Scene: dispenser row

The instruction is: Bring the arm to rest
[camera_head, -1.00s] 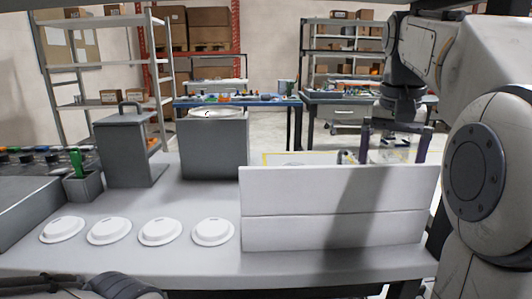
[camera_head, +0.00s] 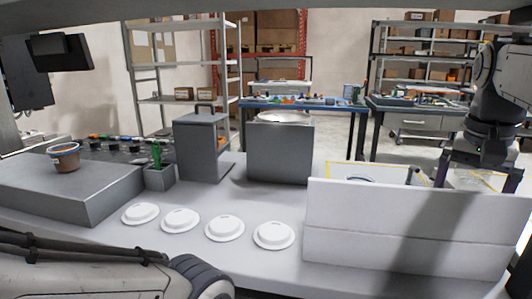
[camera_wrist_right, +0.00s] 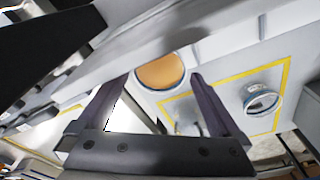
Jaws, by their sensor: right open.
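My right arm comes in from the right. Its gripper (camera_head: 475,178) hangs behind the white panel, with its two dark fingers spread and pointing down. In the right wrist view the same gripper (camera_wrist_right: 157,82) is open, and nothing is seen held between its fingers. A round orange-topped thing (camera_wrist_right: 162,71) shows beyond the fingertips, apart from them as far as I can tell. A blue-rimmed round container (camera_wrist_right: 263,101) lies within a yellow outline, right of the fingers. My left arm lies across the lower left of the head view; its gripper is outside the picture.
A low white panel (camera_head: 410,230) stands at the front right, hiding part of the yellow-outlined area (camera_head: 375,168). Several white lids (camera_head: 225,228) lie in a row. Grey boxes (camera_head: 280,150) stand behind them. A brown pot (camera_head: 64,157) stands on a grey block (camera_head: 75,185).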

